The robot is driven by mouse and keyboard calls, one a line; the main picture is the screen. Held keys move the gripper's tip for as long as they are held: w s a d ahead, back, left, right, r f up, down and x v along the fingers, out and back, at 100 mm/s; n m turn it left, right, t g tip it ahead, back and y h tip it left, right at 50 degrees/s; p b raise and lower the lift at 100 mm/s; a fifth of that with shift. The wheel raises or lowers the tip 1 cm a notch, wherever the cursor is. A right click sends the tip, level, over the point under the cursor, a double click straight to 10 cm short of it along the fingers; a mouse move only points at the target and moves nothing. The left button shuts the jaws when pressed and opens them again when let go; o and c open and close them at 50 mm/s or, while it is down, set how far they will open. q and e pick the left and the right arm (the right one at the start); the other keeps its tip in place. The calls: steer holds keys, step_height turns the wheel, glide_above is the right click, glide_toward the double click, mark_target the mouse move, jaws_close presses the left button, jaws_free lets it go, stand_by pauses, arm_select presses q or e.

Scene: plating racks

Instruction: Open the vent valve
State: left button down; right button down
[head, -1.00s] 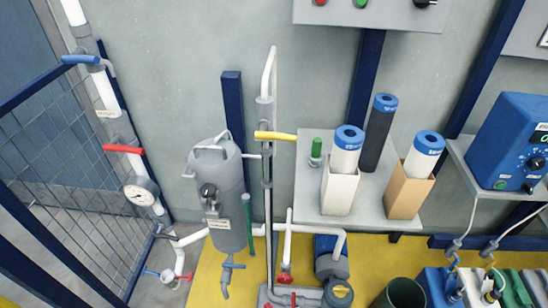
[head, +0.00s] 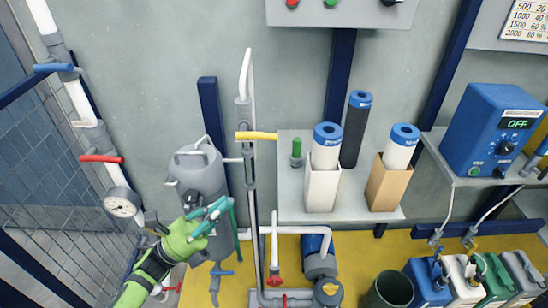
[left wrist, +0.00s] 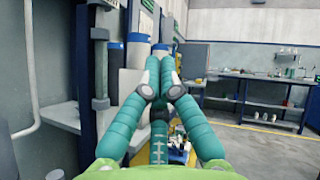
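Several lever valves show in the head view, and I cannot read which is labelled as the vent. A yellow lever (head: 257,135) lies level across the thin upright pipe (head: 250,195) with the bent top. A red lever (head: 102,158) and a blue lever (head: 53,68) sit on the thick pipe at left. A small blue lever (head: 221,273) is under the grey tank (head: 198,175). My left gripper (head: 220,211) is in front of the tank, hiding part of it, below and left of the yellow lever. Its teal fingers converge, empty, in the left wrist view (left wrist: 161,60). My right gripper is not in view.
A wall shelf (head: 290,195) with filter cartridges is right of the thin pipe. A mesh fence (head: 50,190) and a gauge (head: 122,202) stand at left. A pump (head: 320,265), a dark bucket (head: 390,290) and several canisters (head: 468,280) are below.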

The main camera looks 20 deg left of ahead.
mark_target(257, 137)
arm_select(q)
steer(key=shift+s+d+r+m+g+h, duration=0.15)
steer(key=shift+r+m+g+h, duration=0.15)
steer(key=shift+m+g, duration=0.15)
steer(key=a+r+p+x, duration=0.2)
steer(key=p+x, duration=0.5)
steer(key=x, duration=0.5)
steer(key=shift+w+r, duration=0.25)
steer(key=shift+w, duration=0.1)
steer(key=shift+d+t, duration=0.15)
steer(key=shift+t, duration=0.1)
